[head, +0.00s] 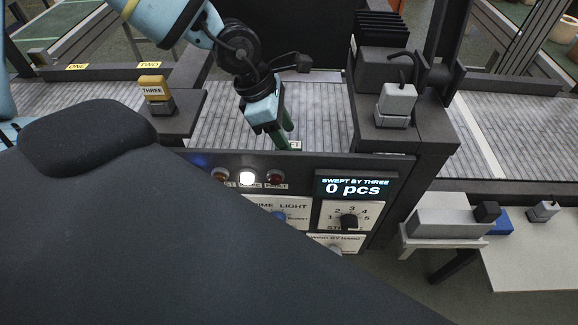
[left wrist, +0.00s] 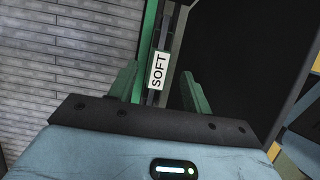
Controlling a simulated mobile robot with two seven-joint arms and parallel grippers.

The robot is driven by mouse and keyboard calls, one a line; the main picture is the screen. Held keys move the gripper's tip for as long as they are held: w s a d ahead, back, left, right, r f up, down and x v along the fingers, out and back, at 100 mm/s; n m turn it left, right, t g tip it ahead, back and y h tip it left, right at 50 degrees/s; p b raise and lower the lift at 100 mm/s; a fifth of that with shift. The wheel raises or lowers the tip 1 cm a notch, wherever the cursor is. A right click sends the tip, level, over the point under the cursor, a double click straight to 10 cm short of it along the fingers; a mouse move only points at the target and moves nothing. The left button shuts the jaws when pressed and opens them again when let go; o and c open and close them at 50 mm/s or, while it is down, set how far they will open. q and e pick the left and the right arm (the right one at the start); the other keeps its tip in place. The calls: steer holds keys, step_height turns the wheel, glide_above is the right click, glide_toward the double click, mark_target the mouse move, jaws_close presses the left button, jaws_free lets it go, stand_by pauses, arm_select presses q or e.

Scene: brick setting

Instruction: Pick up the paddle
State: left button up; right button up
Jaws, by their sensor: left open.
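My left gripper (head: 285,128) hangs over the slatted grey conveyor, just behind the control panel. In the left wrist view its two green fingers (left wrist: 158,88) stand apart, open. Between them, farther off, shows a narrow dark bar with a green strip beside it and a white SOFT label (left wrist: 158,70). This may be the paddle, but I cannot tell for sure. The fingers do not appear closed on it. In the head view the spot under the gripper is mostly hidden by the fingers. My right gripper is not in view.
A white side table (head: 535,262) stands at lower right.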

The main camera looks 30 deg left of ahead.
arm_select(q)
steer(key=shift+a+p+x, duration=0.15)
steer(key=shift+p+x, duration=0.1)
steer(key=shift+x, duration=1.25)
steer(key=shift+a+p+x, duration=0.1)
steer(key=shift+p+x, duration=0.1)
steer(key=shift+x, duration=1.25)
steer(key=shift+s+f, duration=0.1)
steer(key=shift+s, duration=0.05)
jaws_close()
